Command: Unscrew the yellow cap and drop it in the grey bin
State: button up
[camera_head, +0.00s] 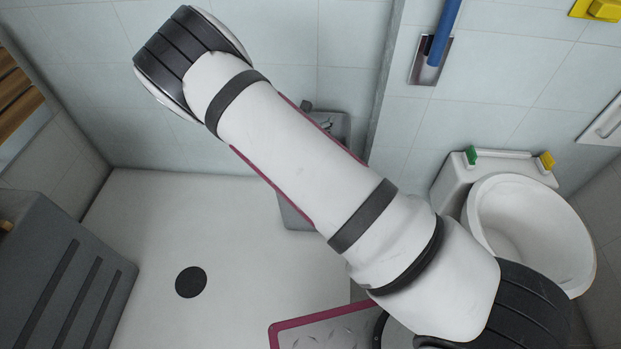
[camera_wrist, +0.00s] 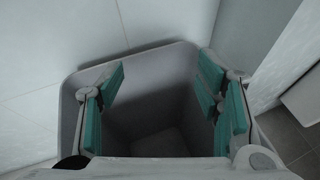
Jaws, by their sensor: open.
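In the wrist view my gripper (camera_wrist: 162,78) is open, its teal-padded fingers spread wide apart with nothing between them. It is over the mouth of the grey bin (camera_wrist: 155,60), and the bin's inner walls show between the fingers. The visible part of the bin's floor is dim, and I make out no cap on it. In the head view the grey bin (camera_head: 296,216) is mostly hidden behind my arm, and my gripper is out of sight.
A white toilet (camera_head: 528,230) with a green and a yellow piece (camera_head: 546,160) stands right. A yellow fixture (camera_head: 600,9) and a blue bar (camera_head: 442,30) are on the wall. A grey slatted unit (camera_head: 60,280) stands left. The white floor around the drain (camera_head: 191,282) is clear.

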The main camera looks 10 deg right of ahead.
jog(key=v, duration=1.2)
jog(key=shift+d, duration=0.1)
